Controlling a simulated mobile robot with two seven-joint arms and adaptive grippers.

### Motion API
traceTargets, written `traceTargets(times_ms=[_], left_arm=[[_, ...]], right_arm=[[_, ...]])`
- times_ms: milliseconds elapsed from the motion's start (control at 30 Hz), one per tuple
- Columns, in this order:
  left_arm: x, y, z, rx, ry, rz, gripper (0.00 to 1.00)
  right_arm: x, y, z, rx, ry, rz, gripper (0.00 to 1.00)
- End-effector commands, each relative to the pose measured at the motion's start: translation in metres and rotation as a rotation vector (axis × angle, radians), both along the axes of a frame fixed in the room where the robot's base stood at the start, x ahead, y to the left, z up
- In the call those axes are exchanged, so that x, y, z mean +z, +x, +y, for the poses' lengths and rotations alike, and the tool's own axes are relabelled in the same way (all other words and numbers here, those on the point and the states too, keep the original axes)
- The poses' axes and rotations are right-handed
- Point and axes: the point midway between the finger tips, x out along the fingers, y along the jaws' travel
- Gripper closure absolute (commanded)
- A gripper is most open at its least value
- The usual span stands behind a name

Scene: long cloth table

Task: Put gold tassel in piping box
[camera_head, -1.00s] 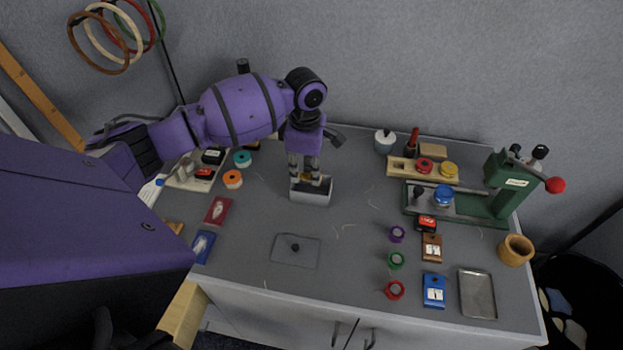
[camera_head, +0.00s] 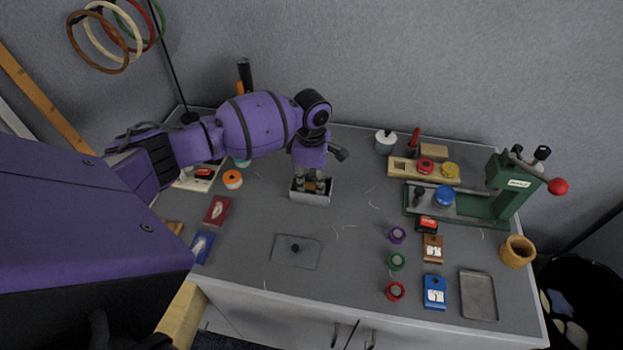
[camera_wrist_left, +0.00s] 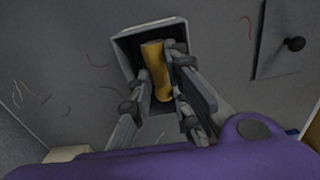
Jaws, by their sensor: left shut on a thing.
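The gold tassel (camera_wrist_left: 155,62) is between the fingers of my left gripper (camera_head: 312,186), which is shut on it. In the left wrist view, my left gripper (camera_wrist_left: 166,80) holds the tassel within the opening of a grey open box (camera_wrist_left: 122,48), which I take to be the piping box. The box (camera_head: 311,198) stands on the table in the head view, with the fingertips down inside its rim. Whether the tassel touches the box floor is hidden. My right gripper is not in view.
A grey lid-like plate with a black knob (camera_head: 297,251) lies in front of the box. Coloured spools (camera_head: 397,261) and a green press (camera_head: 490,195) stand to the right. Red and blue packets (camera_head: 217,210) lie to the left. The table around the box is mostly clear.

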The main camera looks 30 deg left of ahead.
Motion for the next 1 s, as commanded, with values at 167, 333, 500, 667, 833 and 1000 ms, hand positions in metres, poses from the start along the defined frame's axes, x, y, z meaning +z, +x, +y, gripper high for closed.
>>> traceTargets(times_ms=[167,333,500,667,833,1000], left_arm=[[-0.005,0.0,0.0,0.0,-0.001,0.0,0.99],[-0.006,0.0,0.0,-0.001,-0.001,-0.001,0.8],[-0.006,0.0,0.0,-0.001,-0.001,-0.001,0.76],[-0.006,0.0,0.0,-0.001,0.0,-0.001,0.76],[0.008,0.001,0.001,-0.002,0.002,-0.004,0.76],[0.047,0.002,0.0,-0.001,-0.001,-0.008,0.76]], right_arm=[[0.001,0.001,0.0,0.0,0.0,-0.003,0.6],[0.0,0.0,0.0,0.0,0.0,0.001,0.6],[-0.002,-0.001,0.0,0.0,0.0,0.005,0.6],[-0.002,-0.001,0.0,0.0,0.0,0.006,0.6],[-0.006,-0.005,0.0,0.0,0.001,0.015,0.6],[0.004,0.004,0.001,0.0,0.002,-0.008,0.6]])
